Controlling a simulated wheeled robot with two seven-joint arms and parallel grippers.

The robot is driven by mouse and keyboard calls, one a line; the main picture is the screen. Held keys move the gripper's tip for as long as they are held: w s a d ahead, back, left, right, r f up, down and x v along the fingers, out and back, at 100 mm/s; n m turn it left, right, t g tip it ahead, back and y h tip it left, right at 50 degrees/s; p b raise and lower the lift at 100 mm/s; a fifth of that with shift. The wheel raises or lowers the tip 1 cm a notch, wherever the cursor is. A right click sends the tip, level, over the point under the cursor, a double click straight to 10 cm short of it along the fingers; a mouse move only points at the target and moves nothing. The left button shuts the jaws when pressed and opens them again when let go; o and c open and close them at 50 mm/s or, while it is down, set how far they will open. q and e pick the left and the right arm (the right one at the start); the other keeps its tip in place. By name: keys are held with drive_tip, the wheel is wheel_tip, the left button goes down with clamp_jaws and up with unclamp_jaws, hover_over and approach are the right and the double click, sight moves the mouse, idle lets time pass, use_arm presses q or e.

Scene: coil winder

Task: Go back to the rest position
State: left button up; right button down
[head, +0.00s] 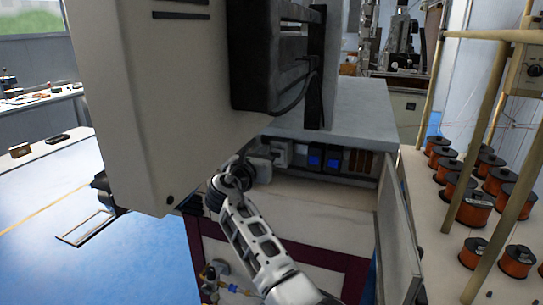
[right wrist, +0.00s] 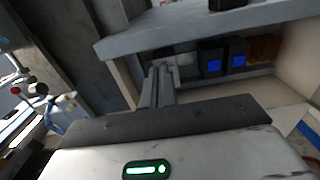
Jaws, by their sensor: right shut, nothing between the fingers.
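My right arm reaches up from the bottom middle of the head view. Its gripper (head: 258,168) is at the left part of an open cabinet compartment (head: 325,195), below the grey top. The gripper is partly hidden by its own wrist. In the right wrist view the fingers (right wrist: 157,86) are together and empty, pointing toward the compartment. Modules with blue fronts (head: 314,161) sit in a row at the back of the compartment; they also show in the right wrist view (right wrist: 213,66). My left gripper is not in view.
A large cream housing (head: 150,100) overhangs close to the left of my right arm. An open cabinet door (head: 402,230) stands at the right. Beyond it, several copper wire spools (head: 475,209) stand among wooden posts (head: 487,150). A blue-topped table (head: 50,220) is at the left.

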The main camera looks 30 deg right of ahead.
drive_tip(key=shift+s+a+r, duration=0.1)
drive_tip(key=shift+a+r, duration=0.05)
drive_tip(key=shift+r, duration=0.05)
drive_tip(key=shift+f, duration=0.15)
drive_tip(key=s+a+f+m+y, duration=0.2)
drive_tip(key=s+f+m+y, duration=0.3)
drive_tip(key=f, duration=0.8)
drive_tip(key=s+a+f+m+y, duration=0.25)
drive_tip(key=s+f, duration=0.45)
drive_tip(key=f, duration=0.6)
drive_tip(key=s+a+f+m+g+y, duration=0.1)
drive_tip(key=s+a+f+m+y, duration=0.1)
drive_tip(key=s+m, duration=0.3)
drive_tip(key=s+a+f+m+y, duration=0.3)
drive_tip(key=s+m, duration=0.3)
drive_tip(key=s, duration=0.6)
drive_tip(key=s+a+f+m+g+y, duration=0.1)
drive_tip(key=s+a+f+m+y, duration=0.2)
drive_tip(key=s+m, duration=0.3)
drive_tip(key=shift+s+f+g, duration=0.15)
drive_tip(key=shift+s+g, duration=0.15)
drive_tip(key=shift+s, duration=0.9)
